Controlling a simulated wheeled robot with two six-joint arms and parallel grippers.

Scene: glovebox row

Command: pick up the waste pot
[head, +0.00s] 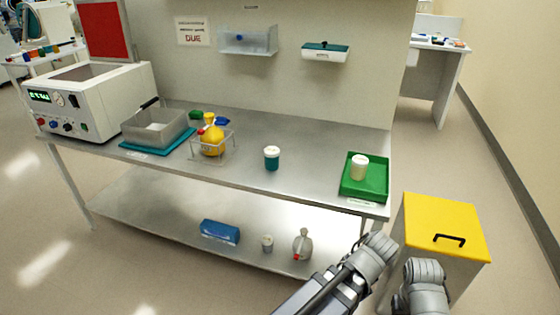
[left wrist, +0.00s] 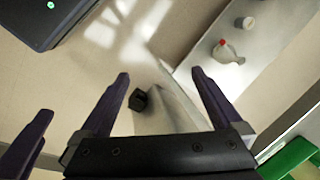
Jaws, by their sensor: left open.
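I cannot read which pot is the waste pot. A cream pot with a pale lid (head: 359,167) stands in the green tray (head: 376,190) at the bench's right end. A teal pot with a white lid (head: 272,158) stands on the bench middle. A small grey pot (head: 267,243) stands on the lower shelf and also shows in the left wrist view (left wrist: 245,22). My left gripper (left wrist: 163,82) is open and empty, over the floor beside the shelf. A purple finger-like part at that view's left edge may be my right gripper.
A yellow-topped bin (head: 445,215) stands right of the bench. A wire rack with a yellow flask (head: 212,140) and a metal basin (head: 155,128) stand left. The lower shelf holds a blue box (head: 220,232) and a red-tipped bottle (head: 302,245). The bench front is clear.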

